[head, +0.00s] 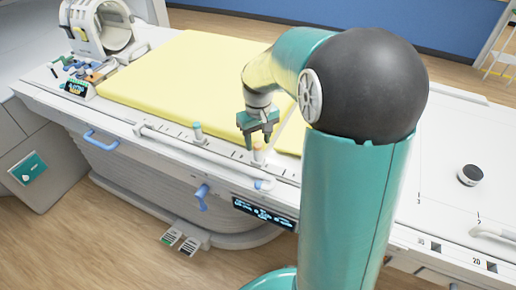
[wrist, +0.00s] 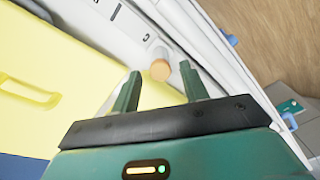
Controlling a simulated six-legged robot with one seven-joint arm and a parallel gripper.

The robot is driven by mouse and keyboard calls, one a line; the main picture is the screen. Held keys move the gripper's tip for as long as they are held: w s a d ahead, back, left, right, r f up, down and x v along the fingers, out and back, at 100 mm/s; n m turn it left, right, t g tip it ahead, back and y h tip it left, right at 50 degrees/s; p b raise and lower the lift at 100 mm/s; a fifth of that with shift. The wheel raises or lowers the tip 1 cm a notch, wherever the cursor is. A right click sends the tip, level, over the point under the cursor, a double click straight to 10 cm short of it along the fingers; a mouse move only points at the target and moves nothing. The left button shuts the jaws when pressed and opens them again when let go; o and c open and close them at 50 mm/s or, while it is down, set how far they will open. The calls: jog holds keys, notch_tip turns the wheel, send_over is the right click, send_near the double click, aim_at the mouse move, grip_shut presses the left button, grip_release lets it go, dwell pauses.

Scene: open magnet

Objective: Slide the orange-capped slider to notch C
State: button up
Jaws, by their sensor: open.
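The orange-capped slider (head: 258,150) stands on the rail along the near edge of the table in the head view. Its round orange cap (wrist: 160,69) also shows in the wrist view, ahead of my fingertips and between their lines. My gripper (head: 259,141) is open just above and beside the slider; its two green fingers (wrist: 158,82) show in the wrist view. I cannot tell if a finger touches the cap. A letter C is printed on the white strip (wrist: 128,22) in the wrist view, a short way beyond the cap.
A second slider with a teal cap (head: 197,130) stands farther left on the rail. A yellow mat (head: 175,75) covers the table behind it. Blue handles (head: 202,195) and a display (head: 263,212) are on the front side. A dark round knob (head: 470,175) sits at right.

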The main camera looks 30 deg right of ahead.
notch_tip(320, 180, up, 9)
jog(key=shift+f, duration=0.2)
dwell(0.4)
